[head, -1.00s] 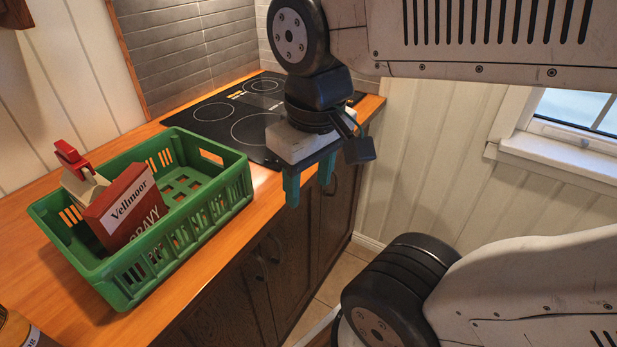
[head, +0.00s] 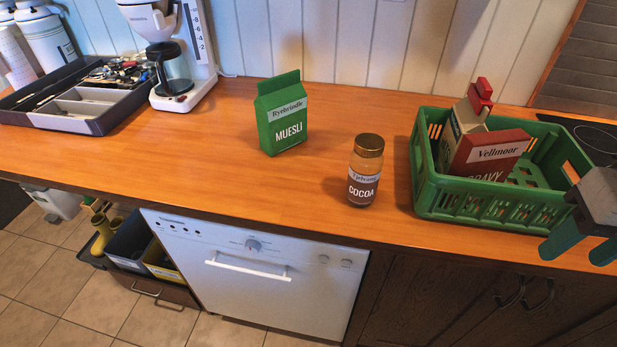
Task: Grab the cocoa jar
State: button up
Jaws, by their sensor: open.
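The cocoa jar (head: 364,170) stands upright on the wooden counter, with a gold-brown lid and a dark label reading COCOA. It is near the counter's front edge, just left of the green crate. My gripper (head: 580,250) is at the right edge of the head view, partly cut off, with its teal fingers pointing down. It is open, well to the right of the jar and apart from it, in front of the crate's right end.
A green crate (head: 480,206) holds a red gravy box (head: 482,158) and a carton, between jar and gripper. A green muesli bag (head: 281,115) stands behind left of the jar. A coffee maker (head: 168,55) and utensil tray (head: 85,117) are further left. The counter's middle is clear.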

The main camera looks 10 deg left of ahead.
aim_at(364, 177)
jog(key=z, duration=0.2)
jog(key=k, duration=1.15)
jog(key=z, duration=0.2)
jog(key=i, duration=0.7)
jog(key=z, duration=0.1)
